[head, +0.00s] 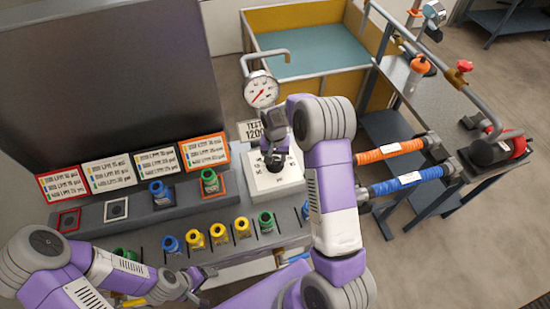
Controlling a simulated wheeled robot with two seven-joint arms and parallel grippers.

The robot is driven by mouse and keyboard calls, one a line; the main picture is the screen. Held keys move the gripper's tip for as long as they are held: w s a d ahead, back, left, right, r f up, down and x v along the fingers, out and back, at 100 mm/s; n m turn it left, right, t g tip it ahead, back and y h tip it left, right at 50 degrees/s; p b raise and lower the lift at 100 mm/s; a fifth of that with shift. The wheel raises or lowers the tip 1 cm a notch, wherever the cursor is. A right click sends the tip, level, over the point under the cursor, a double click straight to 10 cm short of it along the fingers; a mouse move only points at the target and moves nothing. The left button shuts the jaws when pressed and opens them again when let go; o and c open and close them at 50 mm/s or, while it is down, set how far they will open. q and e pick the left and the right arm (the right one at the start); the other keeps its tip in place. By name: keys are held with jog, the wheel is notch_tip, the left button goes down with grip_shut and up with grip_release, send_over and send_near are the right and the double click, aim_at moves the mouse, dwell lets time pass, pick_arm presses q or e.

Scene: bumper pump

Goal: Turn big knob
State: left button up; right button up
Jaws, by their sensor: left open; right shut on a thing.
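The big knob (272,157) is dark and sits on a pale box (268,181) with printed marks, near the middle of the head view. My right gripper (275,150) reaches down onto the knob from above and is shut on it. The gripper and wrist hide most of the knob, so its pointer position is not visible. My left gripper (205,280) is open at the lower left, low in front of the bench and away from the knob.
Several blue, yellow and green fittings (219,233) stand along the bench. Label cards (108,172) stand behind them. A pressure gauge (261,90) rises behind the box. Orange (390,150) and blue (405,183) hoses are right of my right arm. A yellow-sided tank (300,17) stands behind.

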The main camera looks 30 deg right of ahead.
jog(key=n, duration=0.3)
jog(key=shift+n+b, duration=0.35)
jog(key=shift+n, duration=0.05)
jog(key=n, duration=0.3)
jog(key=shift+n, duration=0.3)
jog(key=n, duration=0.3)
jog(key=shift+n, duration=2.2)
jog(key=o, duration=1)
jog(key=shift+o, duration=0.2)
jog(key=shift+r, duration=0.1)
